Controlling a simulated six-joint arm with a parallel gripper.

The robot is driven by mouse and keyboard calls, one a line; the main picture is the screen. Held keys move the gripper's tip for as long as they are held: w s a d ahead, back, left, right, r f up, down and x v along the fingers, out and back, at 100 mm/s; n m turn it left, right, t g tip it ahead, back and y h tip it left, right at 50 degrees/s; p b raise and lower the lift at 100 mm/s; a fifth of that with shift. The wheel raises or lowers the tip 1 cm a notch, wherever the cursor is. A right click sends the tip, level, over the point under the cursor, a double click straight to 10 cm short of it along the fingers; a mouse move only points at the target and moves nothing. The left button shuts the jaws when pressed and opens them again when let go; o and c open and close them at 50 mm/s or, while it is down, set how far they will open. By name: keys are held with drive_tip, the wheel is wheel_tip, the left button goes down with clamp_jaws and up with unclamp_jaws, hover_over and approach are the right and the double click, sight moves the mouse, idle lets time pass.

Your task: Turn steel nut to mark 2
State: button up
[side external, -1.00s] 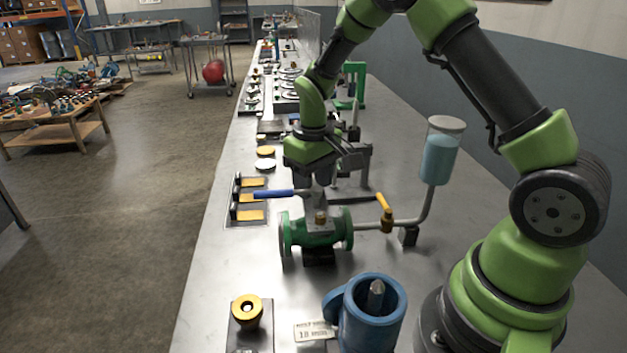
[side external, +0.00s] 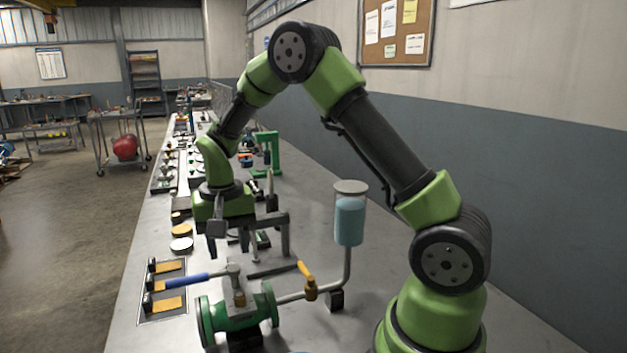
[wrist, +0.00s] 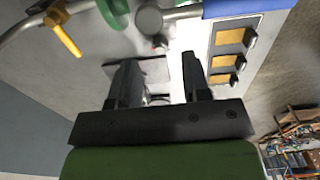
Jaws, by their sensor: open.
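My gripper (side external: 250,248) hangs over the bench beyond the green valve, its two dark fingers apart and pointing down. In the wrist view my gripper (wrist: 157,66) shows its fingers spread with nothing held between them. A pale plate (wrist: 152,72) lies below, partly hidden by the fingers. A small grey and red part (wrist: 160,43) shows beyond the gap, too small to name. I cannot clearly make out the steel nut or mark 2 in either view.
A green valve (side external: 238,318) with a blue lever (side external: 185,281) stands in front of my gripper. A yellow-handled pipe (side external: 307,281) leads to a blue reservoir (side external: 349,222). A panel with yellow plates (side external: 166,303) lies left. A green frame (side external: 266,150) stands behind.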

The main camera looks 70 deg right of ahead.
drive_tip(key=s+a+r+n+t, duration=0.1)
drive_tip(key=s+a+r, duration=0.15)
drive_tip(key=r, duration=0.45)
drive_tip(key=s+a+r+n+t, duration=0.1)
drive_tip(key=s+r, duration=0.2)
drive_tip(key=r, duration=0.3)
drive_tip(key=s+a+r+n+t+y, duration=0.1)
drive_tip(key=s+a+r+t, duration=0.1)
drive_tip(key=s, duration=0.4)
drive_tip(key=s+a+r+n+t+y, duration=0.1)
drive_tip(key=s+a+n+t, duration=0.1)
drive_tip(key=s, duration=0.5)
drive_tip(key=shift+s+a+r+t, duration=0.15)
drive_tip(key=shift+s+r+t, duration=0.2)
drive_tip(key=shift+t, duration=0.25)
drive_tip(key=shift+w, duration=0.1)
